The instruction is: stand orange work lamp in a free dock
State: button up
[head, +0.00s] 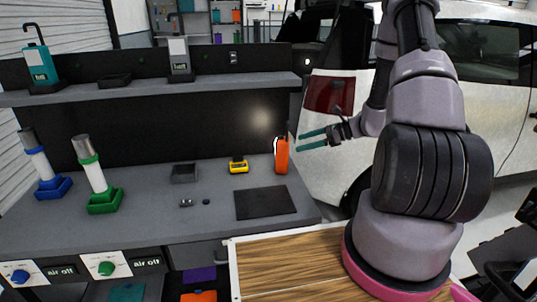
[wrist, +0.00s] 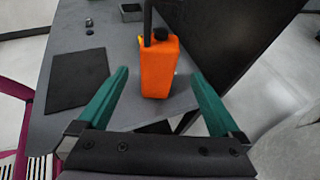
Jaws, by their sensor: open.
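The orange work lamp (head: 281,157) stands upright near the right end of the grey bench. In the wrist view the lamp (wrist: 158,72) shows a black post and a dark knob on top. My gripper (head: 302,141) is open and empty, just right of the lamp in the head view. In the wrist view my gripper (wrist: 160,76) has its teal fingers spread left and right of the lamp, apparently not touching it. On the shelf, an empty dark dock (head: 115,80) sits between a teal lamp (head: 40,64) and a grey lamp (head: 179,55), each in its own dock.
A yellow device (head: 238,165), a small grey tray (head: 184,173) and a black mat (head: 265,203) lie on the bench (head: 150,225). Blue (head: 52,186) and green (head: 104,198) bases hold cylinders at left. The shelf (head: 225,84) overhangs the bench's back. A car stands at right.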

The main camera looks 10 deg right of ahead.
aim_at(282, 147)
jog(key=x, duration=1.1)
jog(key=shift+a, duration=0.3)
jog(key=c, duration=1.5)
grip_shut()
jog(key=shift+r, duration=0.1)
